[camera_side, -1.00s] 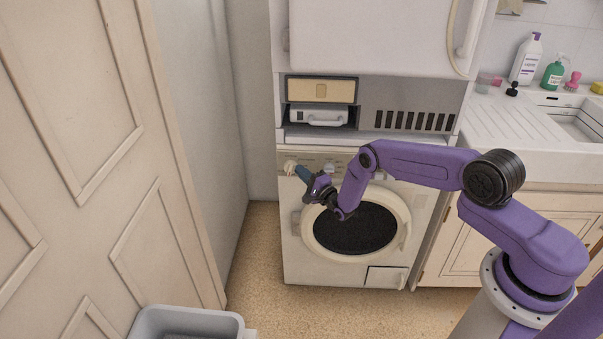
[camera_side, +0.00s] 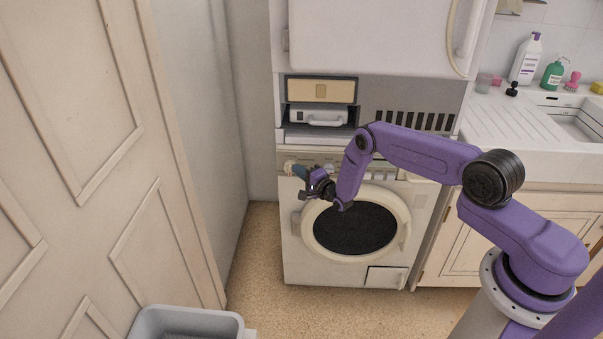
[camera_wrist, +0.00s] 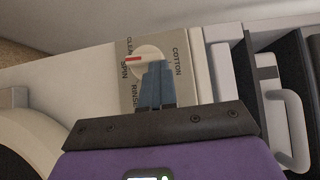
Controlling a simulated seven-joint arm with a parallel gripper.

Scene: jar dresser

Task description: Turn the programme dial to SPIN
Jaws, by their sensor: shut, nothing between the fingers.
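The programme dial (camera_wrist: 148,54) is a round white knob on the washing machine's panel. Its red mark points left in the wrist view, beside the end of the SPIN label and near CLEAN. RINSE is printed lower and COTTON to the right. In the side view the dial (camera_side: 289,167) is at the panel's left end. My gripper (camera_wrist: 157,70) is shut and empty, its blue fingertips overlapping the dial's lower right edge. I cannot tell whether they touch it. In the side view my gripper (camera_side: 298,170) is just right of the dial.
The washing machine (camera_side: 293,250) has a round door (camera_side: 355,228) below the panel. A drawer (camera_side: 320,90) and a white case with a handle (camera_side: 318,116) are above it. A grey bin (camera_side: 187,322) stands on the floor at the front left.

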